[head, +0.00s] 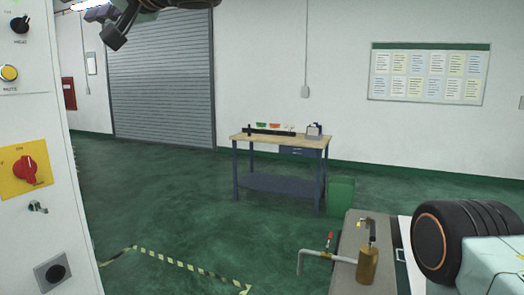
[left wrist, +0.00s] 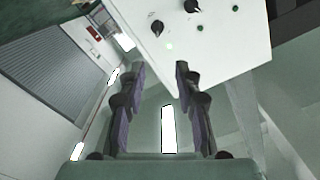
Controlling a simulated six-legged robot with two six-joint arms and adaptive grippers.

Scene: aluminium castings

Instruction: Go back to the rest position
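My left gripper shows in the left wrist view (left wrist: 154,80), with its two dark fingers spread apart and nothing between them. Beyond the fingers is the white face of a control cabinet (left wrist: 222,32). In the head view, a dark part of an arm or gripper (head: 125,20) hangs at the top left edge, in front of the shutter and wall; most of it is cut off. My right gripper is in neither view.
The cabinet with a red switch stands close at left (head: 72,240). A wooden-topped workbench (head: 262,139) is farther back, beside a green bin (head: 341,194). A grey surface with a brass cylinder (head: 368,265) and a black ribbed round part (head: 470,225) fill the lower right.

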